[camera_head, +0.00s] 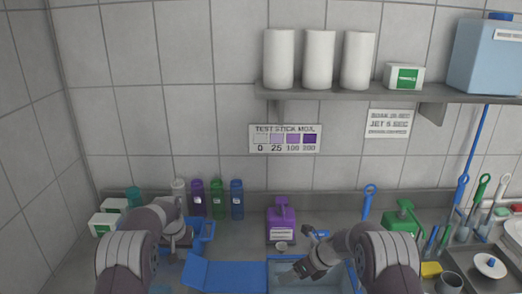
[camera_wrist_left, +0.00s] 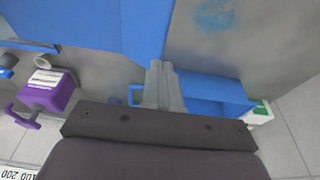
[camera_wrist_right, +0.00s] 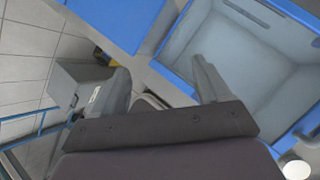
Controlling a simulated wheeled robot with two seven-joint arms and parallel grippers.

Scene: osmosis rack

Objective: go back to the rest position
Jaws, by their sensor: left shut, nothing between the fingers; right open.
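My left gripper (camera_head: 178,243) hangs over the counter at the left, in front of the coloured bottles. In the left wrist view its fingers (camera_wrist_left: 160,68) are together with nothing between them, seen above a blue bin (camera_wrist_left: 215,92). My right gripper (camera_head: 299,268) is over the sink area near the middle. In the right wrist view its fingers (camera_wrist_right: 162,75) are spread apart, beside a blue-rimmed grey basin (camera_wrist_right: 265,60). I see no object held there. No marker for a rest position shows.
A purple jug (camera_head: 281,222) stands at the back middle, and a green one (camera_head: 402,218) to the right. Several bottles (camera_head: 217,199) stand at the back left. A shelf (camera_head: 350,92) with white rolls crosses the wall. Tools and a tray crowd the right.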

